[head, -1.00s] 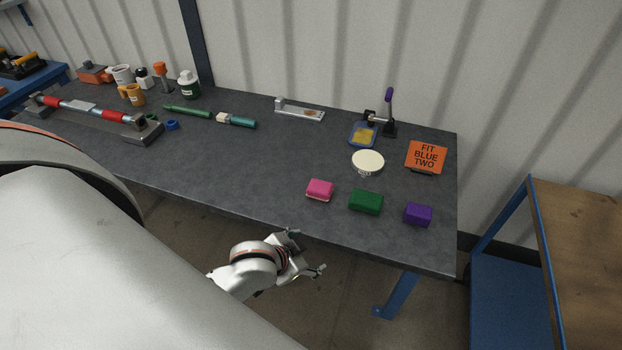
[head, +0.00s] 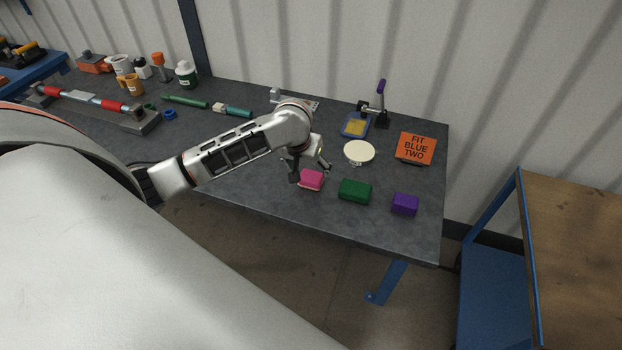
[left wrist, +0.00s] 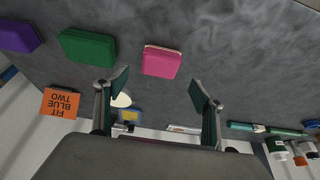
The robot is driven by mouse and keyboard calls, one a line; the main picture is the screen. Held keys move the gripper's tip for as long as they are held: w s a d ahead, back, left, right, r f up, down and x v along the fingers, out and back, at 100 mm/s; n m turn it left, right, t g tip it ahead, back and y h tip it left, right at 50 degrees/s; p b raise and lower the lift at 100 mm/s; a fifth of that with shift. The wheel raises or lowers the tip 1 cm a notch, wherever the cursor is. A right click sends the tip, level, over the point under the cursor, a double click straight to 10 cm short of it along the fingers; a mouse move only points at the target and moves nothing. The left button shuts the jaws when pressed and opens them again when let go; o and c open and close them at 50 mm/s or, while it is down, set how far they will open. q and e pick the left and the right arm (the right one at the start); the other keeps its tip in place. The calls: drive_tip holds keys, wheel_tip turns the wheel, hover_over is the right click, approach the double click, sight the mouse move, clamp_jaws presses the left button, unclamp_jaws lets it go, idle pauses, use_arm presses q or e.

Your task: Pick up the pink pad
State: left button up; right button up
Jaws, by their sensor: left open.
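The pink pad (head: 311,180) lies on the dark table near its front edge, left of a green pad and a purple pad. My left gripper (head: 309,172) is over the table, beside and above the pink pad in the head view, and partly covers its left edge. In the left wrist view the pink pad (left wrist: 162,61) shows whole, beyond the two open fingers (left wrist: 158,92) and nearly in line with the gap between them. The gripper is empty. My right gripper is not in view.
The green pad (head: 355,190) and purple pad (head: 405,204) lie to the right. A cream round disc (head: 359,152), an orange sign (head: 417,148) reading "FIT BLUE TWO" and a blue tray (head: 355,126) stand behind. The table front is clear.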

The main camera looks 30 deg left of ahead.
sight(311, 175)
use_arm(q)
drive_tip(key=x, duration=0.7)
drive_tip(key=c, duration=1.1)
drive_tip(key=shift+r, duration=0.1)
wheel_tip(311, 175, up, 20)
drive_tip(key=shift+f, duration=0.1)
drive_tip(key=shift+o, duration=0.2)
drive_tip(key=shift+o, duration=1.3)
drive_tip(key=c, duration=0.4)
